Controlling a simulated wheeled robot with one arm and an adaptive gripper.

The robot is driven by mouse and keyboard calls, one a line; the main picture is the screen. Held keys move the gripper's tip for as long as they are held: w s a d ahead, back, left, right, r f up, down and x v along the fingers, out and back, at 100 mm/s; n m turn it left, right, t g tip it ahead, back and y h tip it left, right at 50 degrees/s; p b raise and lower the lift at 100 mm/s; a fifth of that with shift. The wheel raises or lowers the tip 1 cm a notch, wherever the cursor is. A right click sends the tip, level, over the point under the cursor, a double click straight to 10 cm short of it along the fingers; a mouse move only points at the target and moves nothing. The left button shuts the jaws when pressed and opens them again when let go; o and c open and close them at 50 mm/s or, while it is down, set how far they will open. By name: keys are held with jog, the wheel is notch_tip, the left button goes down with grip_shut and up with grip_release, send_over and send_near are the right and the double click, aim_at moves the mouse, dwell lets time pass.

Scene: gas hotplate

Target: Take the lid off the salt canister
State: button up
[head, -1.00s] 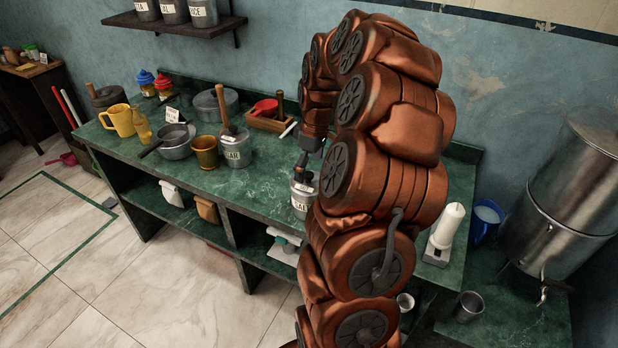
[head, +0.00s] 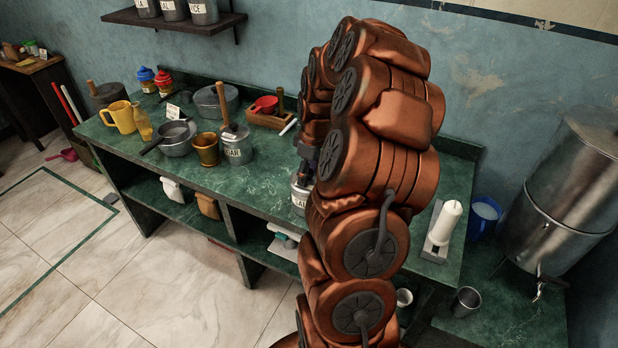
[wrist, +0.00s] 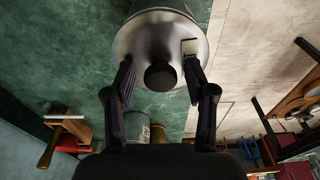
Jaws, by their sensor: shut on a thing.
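The salt canister (head: 299,197) is a grey metal canister with a white label, upright at the front edge of the green counter. My copper-coloured arm hides its right part in the head view. In the wrist view its round metal lid (wrist: 138,40) has a dark knob in the middle and a small pale square near one side. The lid appears to be on the canister. My gripper (wrist: 159,72) has one finger on each side of the lid, and it is shut on the lid. The fingers stand apart from the knob. The exact contact is hard to see.
The sugar canister (head: 236,150), with a wooden-handled tool leaning on it, stands left of the salt canister. A brass mug (head: 207,149), a grey pot (head: 176,140) and a yellow jug (head: 120,117) stand further left. A white candle-like cylinder (head: 446,222) stands right.

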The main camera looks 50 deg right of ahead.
jog(key=shift+s+f, duration=0.1)
grip_shut()
dwell(0.4)
